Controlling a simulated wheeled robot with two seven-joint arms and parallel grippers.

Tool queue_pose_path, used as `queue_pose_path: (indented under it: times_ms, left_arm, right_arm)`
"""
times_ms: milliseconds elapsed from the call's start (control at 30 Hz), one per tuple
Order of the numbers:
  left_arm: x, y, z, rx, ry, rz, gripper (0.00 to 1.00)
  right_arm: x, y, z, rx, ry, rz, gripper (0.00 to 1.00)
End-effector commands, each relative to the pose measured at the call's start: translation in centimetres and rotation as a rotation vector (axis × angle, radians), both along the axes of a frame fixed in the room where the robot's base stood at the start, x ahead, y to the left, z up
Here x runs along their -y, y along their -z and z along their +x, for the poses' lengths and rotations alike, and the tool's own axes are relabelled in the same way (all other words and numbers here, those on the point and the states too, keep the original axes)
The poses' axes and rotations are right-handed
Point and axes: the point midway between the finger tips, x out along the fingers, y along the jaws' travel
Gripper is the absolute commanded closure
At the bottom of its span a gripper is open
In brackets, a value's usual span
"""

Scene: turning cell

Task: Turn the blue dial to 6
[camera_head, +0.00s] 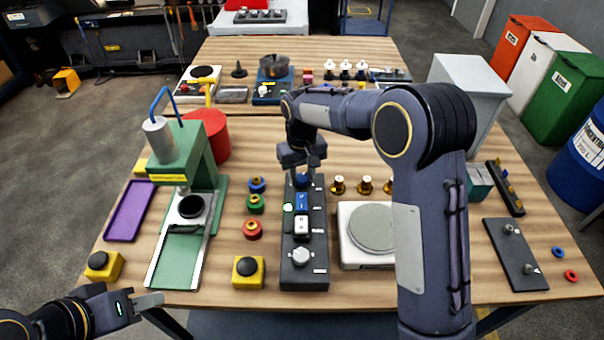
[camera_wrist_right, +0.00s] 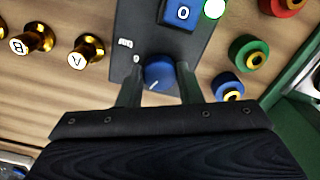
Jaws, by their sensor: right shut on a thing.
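The blue dial (camera_wrist_right: 158,74) sits at the far end of a dark control panel (camera_head: 291,261). My right gripper (camera_head: 303,177) reaches down over that end, and in the head view it largely hides the dial. In the right wrist view, the two fingers of my right gripper (camera_wrist_right: 160,91) stand on either side of the dial and are shut on it. A short white pointer line on the dial points to the lower left there. A small 0 mark shows beside the dial; no 6 can be made out. My left gripper (camera_head: 138,304) is at the bottom left, away from the panel.
The panel also bears a blue rocker switch (camera_head: 301,203), a white switch (camera_head: 301,226) and a grey knob (camera_head: 301,257). Coloured rings stand left of it. Brass pieces (camera_head: 364,185) and a scale (camera_head: 372,229) stand right. A green press (camera_head: 184,165) is further left.

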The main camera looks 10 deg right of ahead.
Motion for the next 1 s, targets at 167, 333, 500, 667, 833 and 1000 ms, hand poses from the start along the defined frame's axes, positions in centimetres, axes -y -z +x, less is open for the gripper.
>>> queue_pose_path:
  times_ms: [167,333,500,667,833,1000]
  left_arm:
    - [0.00,0.00,0.00,0.000,0.000,0.000,0.64]
    - [0.00,-0.02,0.00,0.000,0.000,0.000,0.64]
    - [0.00,-0.11,0.00,0.000,0.000,0.000,0.64]
    - [-0.01,-0.23,0.00,0.000,0.000,0.000,0.64]
    - [0.00,-0.40,0.00,0.000,0.000,0.000,0.64]
    - [0.00,-0.57,0.00,0.000,0.000,0.000,0.64]
  right_arm:
    - [-0.03,-0.17,0.12,0.005,0.168,0.001,0.91]
    - [-0.04,-0.19,0.12,0.006,0.328,0.001,0.91]
    - [-0.02,-0.21,0.14,0.006,0.492,0.002,0.91]
    - [-0.02,-0.24,0.14,0.006,0.643,0.002,0.91]
    - [0.01,-0.25,0.14,0.006,0.800,0.002,0.91]
    - [0.01,-0.24,0.14,0.006,0.938,0.001,0.91]
